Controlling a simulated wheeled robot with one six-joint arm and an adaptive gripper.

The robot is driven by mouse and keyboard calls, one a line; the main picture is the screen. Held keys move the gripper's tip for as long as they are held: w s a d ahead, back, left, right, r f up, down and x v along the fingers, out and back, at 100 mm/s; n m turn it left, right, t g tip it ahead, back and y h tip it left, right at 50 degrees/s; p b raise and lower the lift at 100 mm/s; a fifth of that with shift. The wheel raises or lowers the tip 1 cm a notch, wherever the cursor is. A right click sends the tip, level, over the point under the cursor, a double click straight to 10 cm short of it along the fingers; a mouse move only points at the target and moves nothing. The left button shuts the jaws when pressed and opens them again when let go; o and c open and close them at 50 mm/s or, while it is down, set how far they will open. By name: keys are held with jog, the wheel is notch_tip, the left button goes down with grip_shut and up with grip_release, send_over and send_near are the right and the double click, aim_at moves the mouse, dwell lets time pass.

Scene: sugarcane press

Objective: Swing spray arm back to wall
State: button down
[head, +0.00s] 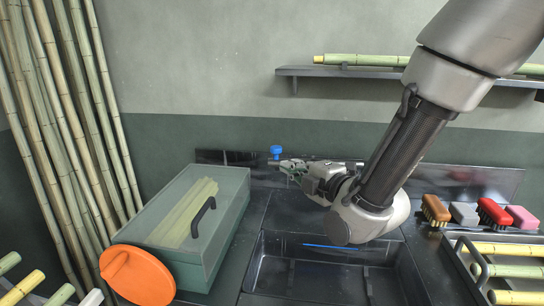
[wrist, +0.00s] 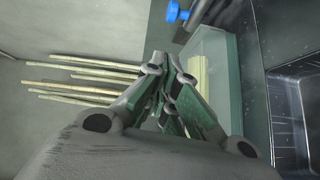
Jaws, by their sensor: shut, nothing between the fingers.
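A blue knob (head: 276,151) stands at the left end of what looks like the spray arm (head: 350,162), a thin grey bar in front of the low dark back panel. My gripper (head: 287,167) is beside the knob in the head view, its fingers pointing left and partly covering the bar. I cannot tell whether they touch it. In the wrist view the blue knob (wrist: 173,11) is at the top edge, apart from my gripper (wrist: 164,62), beside a dark bar (wrist: 198,14). My fingers are shut with nothing between them.
A dark sink basin (head: 320,272) lies below my arm. A green lidded box (head: 226,228) with a black handle stands to the left, with an orange disc (head: 138,276) before it. Brushes (head: 435,210) and a cane rack (head: 480,262) are at right. A shelf (head: 330,71) hangs above.

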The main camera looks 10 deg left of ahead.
send_near(273, 149)
jog(key=w+a, duration=0.3)
jog(key=a, duration=0.3)
jog(key=shift+f, duration=0.35)
jog(key=w, duration=0.2)
jog(key=w+a, duration=0.1)
jog(key=shift+w, duration=0.35)
jog(key=shift+w+r, duration=0.15)
jog(key=shift+w, duration=0.05)
jog(key=shift+a, duration=0.1)
